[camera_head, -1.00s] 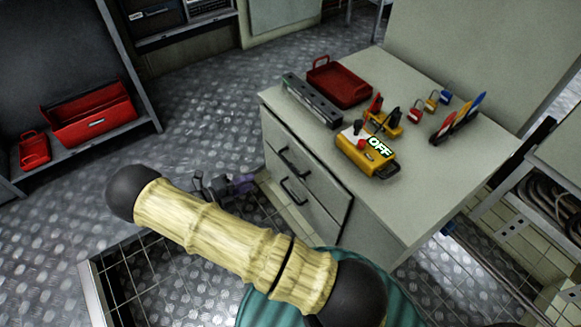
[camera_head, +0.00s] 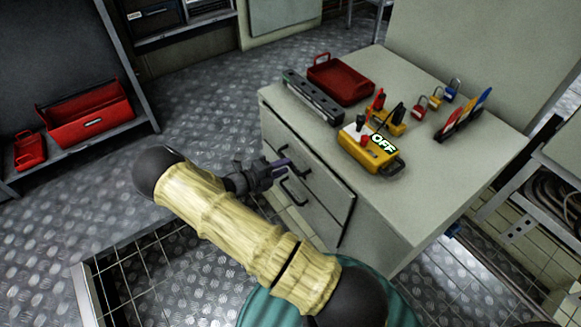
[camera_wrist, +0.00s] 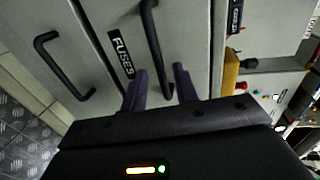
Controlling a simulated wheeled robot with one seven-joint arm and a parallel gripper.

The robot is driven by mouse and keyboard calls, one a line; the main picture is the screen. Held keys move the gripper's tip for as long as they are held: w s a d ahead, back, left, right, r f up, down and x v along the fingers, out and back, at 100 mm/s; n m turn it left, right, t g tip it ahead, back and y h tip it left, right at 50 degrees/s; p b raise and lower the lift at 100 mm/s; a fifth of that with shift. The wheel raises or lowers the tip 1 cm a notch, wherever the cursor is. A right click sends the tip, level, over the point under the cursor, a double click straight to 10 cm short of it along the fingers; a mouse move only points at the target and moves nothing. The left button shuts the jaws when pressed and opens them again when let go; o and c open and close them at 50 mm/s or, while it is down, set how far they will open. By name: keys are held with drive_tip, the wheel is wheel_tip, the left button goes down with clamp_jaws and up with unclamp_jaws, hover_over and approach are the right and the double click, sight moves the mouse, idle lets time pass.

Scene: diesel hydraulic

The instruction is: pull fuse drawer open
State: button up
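The grey cabinet (camera_head: 370,215) has two drawers with black bar handles. The upper one, the fuse drawer (camera_head: 280,135), looks shut; its FUSES label (camera_wrist: 121,52) reads clearly in the wrist view. My gripper (camera_head: 284,164) is at the upper handle (camera_head: 302,166). In the wrist view my gripper (camera_wrist: 160,78) is open, its two purple fingers apart, with one end of the fuse drawer's handle (camera_wrist: 152,45) appearing between them. I cannot tell whether they touch it. The lower drawer's handle (camera_wrist: 47,62) is free, off to the left.
A yellow OFF box (camera_head: 368,152), a red tray (camera_head: 340,80), a grey bar-shaped case (camera_head: 312,98) and several padlocks (camera_head: 436,98) stand on the cabinet top. A red toolbox (camera_head: 90,115) is on the left shelf. Metal floor left of the cabinet is clear.

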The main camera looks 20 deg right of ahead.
drive_tip(key=shift+b+x, duration=0.4)
drive_tip(key=shift+x, duration=1.5)
drive_tip(key=shift+a, duration=0.1)
drive_tip(key=shift+c, duration=0.2)
clamp_jaws()
drive_tip(key=shift+a, duration=0.15)
